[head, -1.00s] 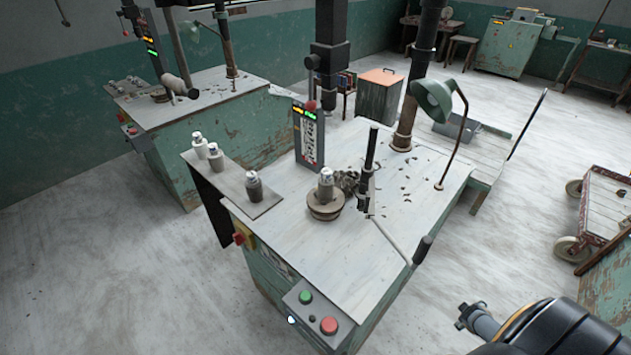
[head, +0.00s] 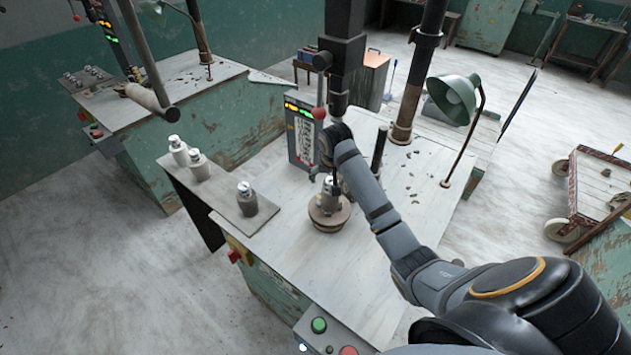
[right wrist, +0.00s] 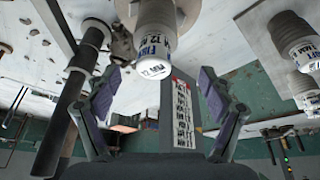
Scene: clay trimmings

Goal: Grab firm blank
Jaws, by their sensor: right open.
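A grey clay blank with a white, blue-lettered top (head: 328,198) stands upright on the round wheel head (head: 331,217) of the near table. In the right wrist view this blank (right wrist: 155,40) hangs upside down in the picture, its label seeming to read FIRM and 12 MIN. My right gripper (head: 326,170) is just above and behind it in the head view. In the right wrist view my right gripper (right wrist: 159,76) is open, fingers apart on either side of the blank's top, holding nothing. My left gripper is not in view.
A control panel (head: 301,133), a vertical dark rod (head: 379,150) and the machine column (head: 338,70) stand close around the wheel. A green lamp (head: 453,98) is at right.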

